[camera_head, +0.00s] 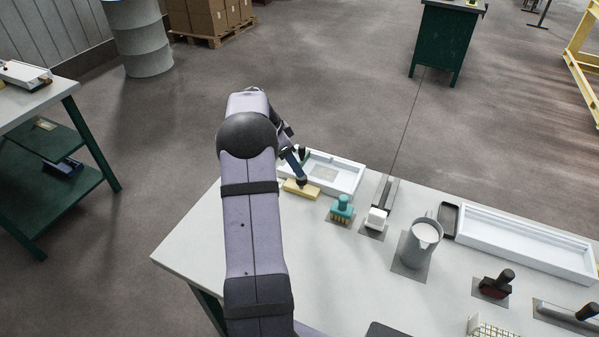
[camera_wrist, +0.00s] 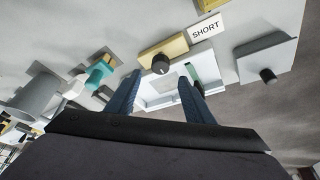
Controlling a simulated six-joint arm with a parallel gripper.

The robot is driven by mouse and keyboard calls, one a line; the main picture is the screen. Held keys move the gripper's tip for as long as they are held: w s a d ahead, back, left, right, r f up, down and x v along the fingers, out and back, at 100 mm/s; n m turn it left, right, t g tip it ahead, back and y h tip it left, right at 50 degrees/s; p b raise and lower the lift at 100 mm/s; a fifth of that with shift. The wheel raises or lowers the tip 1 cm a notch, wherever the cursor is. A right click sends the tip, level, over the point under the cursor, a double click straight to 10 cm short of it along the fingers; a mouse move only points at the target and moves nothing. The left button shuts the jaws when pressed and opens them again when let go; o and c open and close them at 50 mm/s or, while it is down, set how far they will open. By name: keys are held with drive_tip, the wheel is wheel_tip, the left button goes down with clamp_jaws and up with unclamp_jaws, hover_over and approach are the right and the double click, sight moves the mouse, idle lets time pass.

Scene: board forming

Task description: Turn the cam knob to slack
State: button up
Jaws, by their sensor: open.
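A yellow block (camera_wrist: 165,50) with a round black knob (camera_wrist: 160,65) on it shows near the middle of the wrist view, which I take to be the cam knob. A sign reading "SHORT" (camera_wrist: 206,28) is beside it. In the head view the yellow block (camera_head: 302,189) lies at the near edge of a white tray. My gripper (camera_wrist: 160,88) is open and empty, its two blue fingers apart, with the knob showing beyond the gap between them. In the head view my arm partly hides the gripper (camera_head: 293,166). I cannot tell the knob's setting.
The white tray (camera_head: 345,184) lies behind the block. A teal brush (camera_head: 342,208), a white-ended tool (camera_head: 376,219) and a grey jug (camera_head: 420,243) stand to its right. A grey box (camera_wrist: 265,58) with another black knob shows at the wrist view's right.

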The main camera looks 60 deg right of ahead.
sight(301, 182)
drive_tip(key=shift+p+x, duration=1.35)
drive_tip(key=shift+x, duration=1.95)
drive_tip(key=c, duration=1)
